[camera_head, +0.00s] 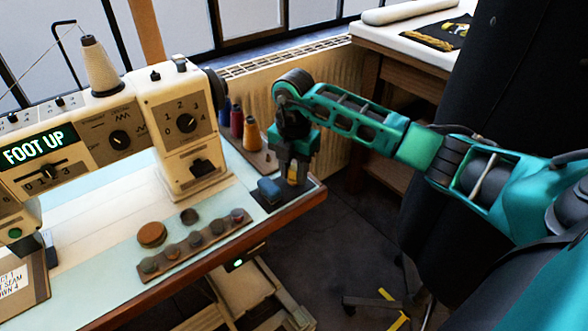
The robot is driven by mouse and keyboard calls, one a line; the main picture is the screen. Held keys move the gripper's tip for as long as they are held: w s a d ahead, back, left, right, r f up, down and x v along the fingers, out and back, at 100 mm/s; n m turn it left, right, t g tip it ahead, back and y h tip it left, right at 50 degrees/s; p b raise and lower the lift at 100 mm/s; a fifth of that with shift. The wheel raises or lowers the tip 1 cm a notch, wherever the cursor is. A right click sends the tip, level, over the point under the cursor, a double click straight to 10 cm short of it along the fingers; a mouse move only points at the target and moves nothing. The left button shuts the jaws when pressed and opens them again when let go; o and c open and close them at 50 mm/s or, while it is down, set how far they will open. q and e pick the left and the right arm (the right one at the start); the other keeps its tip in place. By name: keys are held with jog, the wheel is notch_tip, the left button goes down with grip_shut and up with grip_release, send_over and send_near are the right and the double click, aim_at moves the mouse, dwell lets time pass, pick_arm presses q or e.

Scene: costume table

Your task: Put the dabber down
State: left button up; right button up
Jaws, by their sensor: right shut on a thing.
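My right gripper (293,176) points down over the right corner of the sewing table. It is shut on the dabber (292,174), of which only a small yellow part shows between the fingers. The rest of the dabber is hidden by the gripper. A dark mat or tray (298,193) lies below the gripper at the table corner. I cannot tell whether the dabber touches it. A small blue block (268,190) sits on it, just left of the gripper. My left gripper is not in view.
A sewing machine (187,150) stands left of the gripper. Thread spools (250,134) stand close behind it. A wooden strip with several dark knobs (196,246) and a round brown tin (151,235) lie in front. The table edge (277,219) is close by.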

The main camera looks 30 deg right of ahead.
aim_at(294, 167)
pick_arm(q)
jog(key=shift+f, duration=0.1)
pick_arm(e)
jog(key=o, duration=0.9)
jog(key=shift+f, duration=0.1)
jog(key=shift+o, duration=0.2)
pick_arm(q)
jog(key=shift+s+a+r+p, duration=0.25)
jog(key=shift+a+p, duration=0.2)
jog(key=shift+p, duration=0.35)
pick_arm(e)
notch_tip(294, 167, up, 12)
